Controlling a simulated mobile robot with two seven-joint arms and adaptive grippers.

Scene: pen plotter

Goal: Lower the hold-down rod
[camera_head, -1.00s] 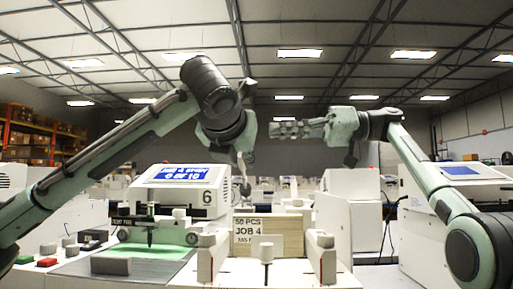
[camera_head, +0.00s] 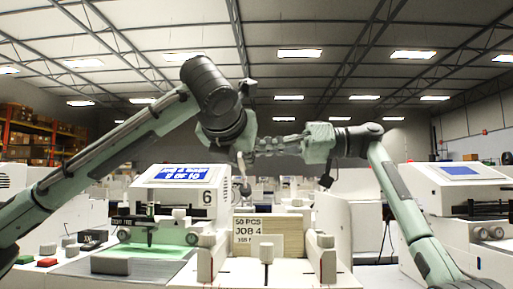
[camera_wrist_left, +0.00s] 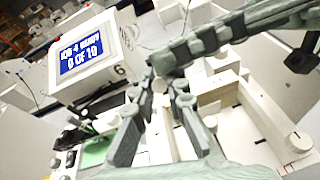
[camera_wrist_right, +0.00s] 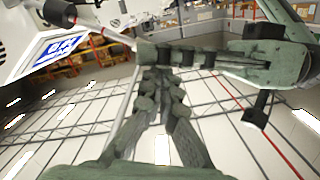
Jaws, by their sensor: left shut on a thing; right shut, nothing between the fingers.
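My left gripper (camera_head: 243,160) is high behind the paper stack and to the right of the plotter's display. In the left wrist view its fingers (camera_wrist_left: 166,92) close around a pale round end (camera_wrist_left: 160,86), which looks like part of the hold-down rod; most of the rod is hidden. In the right wrist view a pale rod-like piece (camera_wrist_right: 112,35) shows by the left fingertips. My right gripper (camera_head: 264,147) is shut and empty, pointing left, with its fingers close to the left gripper. I cannot tell whether they touch.
The plotter (camera_head: 180,185) numbered 6 stands left, with a green bed and a dark pen bar (camera_head: 150,222). A paper stack (camera_head: 285,237) labelled JOB 4 sits between white posts. Another machine (camera_head: 465,185) stands right.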

